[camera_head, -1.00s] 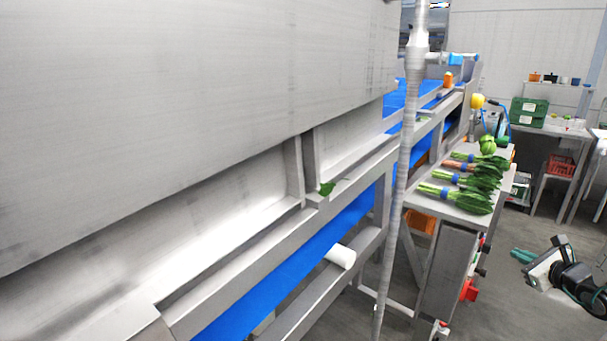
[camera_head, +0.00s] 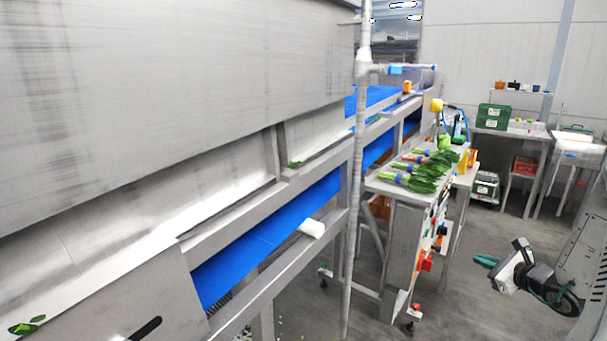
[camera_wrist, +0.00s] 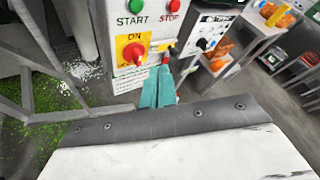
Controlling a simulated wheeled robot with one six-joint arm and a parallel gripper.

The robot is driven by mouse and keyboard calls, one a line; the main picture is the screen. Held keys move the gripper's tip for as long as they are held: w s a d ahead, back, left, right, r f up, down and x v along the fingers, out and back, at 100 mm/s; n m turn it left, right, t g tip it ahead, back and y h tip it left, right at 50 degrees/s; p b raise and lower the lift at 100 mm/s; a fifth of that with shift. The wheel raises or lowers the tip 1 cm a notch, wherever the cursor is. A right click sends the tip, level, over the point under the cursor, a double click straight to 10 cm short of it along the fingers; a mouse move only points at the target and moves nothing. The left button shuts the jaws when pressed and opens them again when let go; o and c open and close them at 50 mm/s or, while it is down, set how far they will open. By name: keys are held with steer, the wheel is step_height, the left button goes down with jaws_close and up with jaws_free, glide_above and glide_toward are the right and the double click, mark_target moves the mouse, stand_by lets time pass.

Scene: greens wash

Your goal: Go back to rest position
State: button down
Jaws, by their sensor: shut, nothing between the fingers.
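My gripper (camera_head: 486,261) shows at the lower right of the head view, its teal fingers pointing left over the floor, clear of the bench. In the wrist view its teal fingers (camera_wrist: 158,87) are together with nothing between them. Beyond them is a control panel (camera_wrist: 112,14) with a green START button (camera_wrist: 136,5), a red STOP button (camera_wrist: 172,4) and a red knob (camera_wrist: 134,52) on a yellow plate. I cannot tell the exact gap between fingertips and panel.
A long grey machine (camera_head: 130,100) with a blue belt (camera_head: 262,240) fills the left. Bunched greens (camera_head: 420,182) lie on a bench in the middle. A grey upright pole (camera_head: 353,200) stands before it. Open floor (camera_head: 470,310) lies at the lower right.

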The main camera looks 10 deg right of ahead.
steer(key=s+a+r+n+g+y, duration=0.25)
steer(key=s+a+n+g, duration=0.2)
steer(key=a, duration=0.35)
steer(key=s+a+r+n+g+y, duration=0.25)
steer(key=a+n, duration=0.35)
steer(key=a, duration=0.3)
steer(key=s+a+r+n+g+y, duration=0.2)
steer(key=s+a+r+n+g, duration=0.15)
steer(key=a+n, duration=0.35)
steer(key=s+a+r+n+g+h, duration=0.1)
steer(key=s+a+r+n+h, duration=0.3)
steer(key=s+a+n, duration=0.1)
steer(key=s+a+r+n+g+h, duration=0.1)
steer(key=s+a+r+n+h, duration=0.3)
steer(key=s+n, duration=0.3)
steer(key=shift+s+a+r, duration=0.35)
steer(key=shift+s+a, duration=0.5)
steer(key=shift+s, duration=0.3)
